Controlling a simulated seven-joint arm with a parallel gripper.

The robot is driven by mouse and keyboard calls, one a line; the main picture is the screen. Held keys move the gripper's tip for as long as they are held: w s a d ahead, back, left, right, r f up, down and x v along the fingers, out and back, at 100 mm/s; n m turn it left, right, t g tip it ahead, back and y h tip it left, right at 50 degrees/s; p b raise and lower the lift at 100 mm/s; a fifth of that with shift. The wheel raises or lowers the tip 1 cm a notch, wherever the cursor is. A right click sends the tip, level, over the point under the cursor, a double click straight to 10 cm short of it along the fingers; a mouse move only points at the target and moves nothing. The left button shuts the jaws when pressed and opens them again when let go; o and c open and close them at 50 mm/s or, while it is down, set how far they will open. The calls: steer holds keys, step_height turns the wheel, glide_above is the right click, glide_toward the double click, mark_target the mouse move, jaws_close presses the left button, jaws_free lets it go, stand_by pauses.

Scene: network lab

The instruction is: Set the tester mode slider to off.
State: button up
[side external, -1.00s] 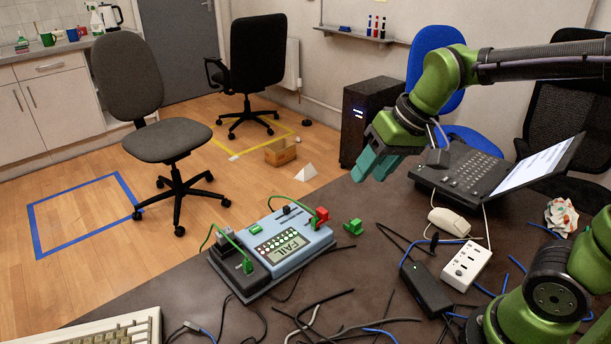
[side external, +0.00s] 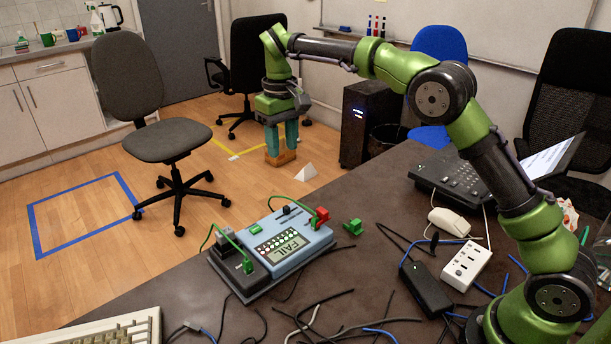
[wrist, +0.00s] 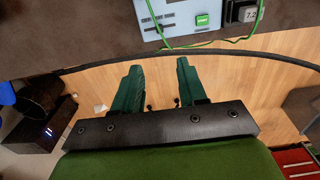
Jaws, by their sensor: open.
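Part of the tester (wrist: 178,14) shows at the top of the wrist view. My gripper (side external: 281,152) is open and empty, fingers pointing down, in the air beyond the tester and apart from it. Its fingers (wrist: 160,70) also show in the wrist view.
Green cables run from the tester to a dark unit (side external: 240,268) at its left. A loose green plug (side external: 352,227) lies to its right.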

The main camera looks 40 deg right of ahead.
mark_target(285, 206)
step_height(285, 206, down, 16)
steer(key=shift+f, duration=0.25)
stand_by(0.3)
jaws_close()
